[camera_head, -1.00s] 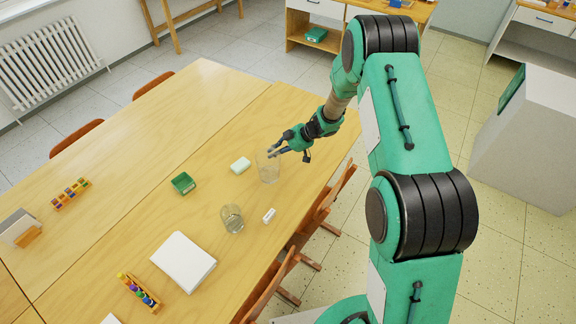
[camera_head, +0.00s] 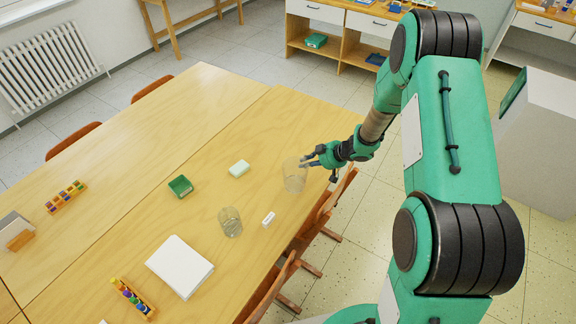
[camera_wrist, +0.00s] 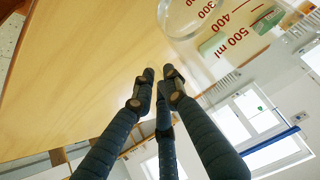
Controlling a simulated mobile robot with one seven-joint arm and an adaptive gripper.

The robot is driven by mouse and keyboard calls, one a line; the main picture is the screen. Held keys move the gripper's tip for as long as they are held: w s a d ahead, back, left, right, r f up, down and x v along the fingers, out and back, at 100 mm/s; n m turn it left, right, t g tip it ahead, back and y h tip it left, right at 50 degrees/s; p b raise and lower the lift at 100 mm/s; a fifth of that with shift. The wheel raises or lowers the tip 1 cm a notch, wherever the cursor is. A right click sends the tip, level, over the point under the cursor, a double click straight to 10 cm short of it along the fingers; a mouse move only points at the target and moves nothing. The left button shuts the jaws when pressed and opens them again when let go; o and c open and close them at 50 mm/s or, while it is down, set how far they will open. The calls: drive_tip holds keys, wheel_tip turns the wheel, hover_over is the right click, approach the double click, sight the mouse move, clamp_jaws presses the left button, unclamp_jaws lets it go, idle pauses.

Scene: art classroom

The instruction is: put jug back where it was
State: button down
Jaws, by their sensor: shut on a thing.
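The clear jug (camera_head: 294,178) is at the table's right edge, and whether its base touches the tabletop I cannot tell. In the wrist view the jug (camera_wrist: 207,30) shows red ml markings at the upper right, partly out of frame. My gripper (camera_head: 306,163) is shut on the jug at its upper right side. In the wrist view my dark fingers (camera_wrist: 158,76) reach up to the jug's side. A second clear glass vessel (camera_head: 230,222) stands on the table, lower left of the jug.
Chairs (camera_head: 330,205) line the right edge. The table's far part is clear.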

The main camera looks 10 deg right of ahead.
drive_tip(key=w+b, duration=0.1)
drive_tip(key=w, duration=0.4)
drive_tip(key=w+f+b, duration=0.1)
drive_tip(key=w, duration=0.4)
drive_tip(key=w+b, duration=0.1)
drive_tip(key=w, duration=0.4)
drive_tip(key=shift+w+d+f, duration=0.1)
drive_tip(key=shift+d+f, duration=0.1)
drive_tip(key=shift+d, duration=0.1)
drive_tip(key=shift+w, duration=0.3)
drive_tip(key=shift+w+f+b, duration=0.15)
drive_tip(key=shift+f+b, duration=0.7)
drive_tip(key=shift+f, duration=0.95)
drive_tip(key=shift+f, duration=0.1)
drive_tip(key=c, duration=1.8)
unclamp_jaws()
drive_tip(key=shift+c, duration=0.2)
drive_tip(key=shift+o, duration=0.4)
